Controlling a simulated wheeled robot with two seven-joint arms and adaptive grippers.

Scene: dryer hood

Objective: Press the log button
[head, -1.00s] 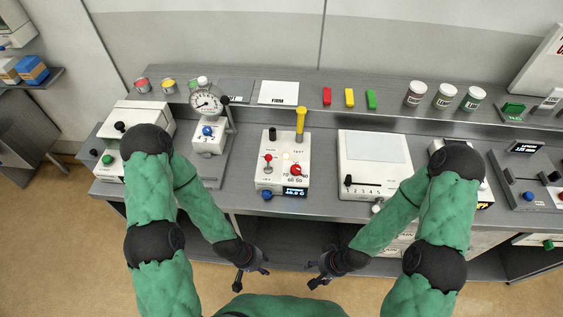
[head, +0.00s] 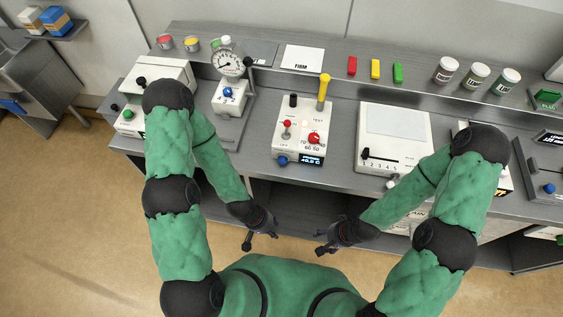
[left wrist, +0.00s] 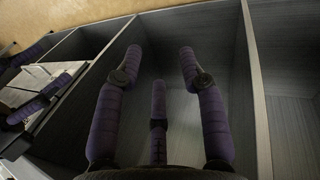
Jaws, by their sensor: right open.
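No label reading "log" is legible, so I cannot tell which button is the log button. A white control box (head: 290,138) stands mid-bench with a yellow-topped lever, a red toggle, a red knob, a lit display (head: 312,159) and a blue button (head: 282,160). A gauge stand (head: 229,88) to its left carries another blue button (head: 228,92). A white box at far left has a green button (head: 128,114). My left gripper (head: 260,242) is open and empty before the bench; its spread fingers show in the left wrist view (left wrist: 160,62). My right gripper (head: 322,241) is open and empty, also before the bench.
A white slider box (head: 397,132) stands right of the control box. Red, yellow and green blocks (head: 375,69) and several jars (head: 476,75) line the back ledge. Open shelf compartments (left wrist: 225,50) lie under the bench. A blue button (head: 548,188) sits at far right.

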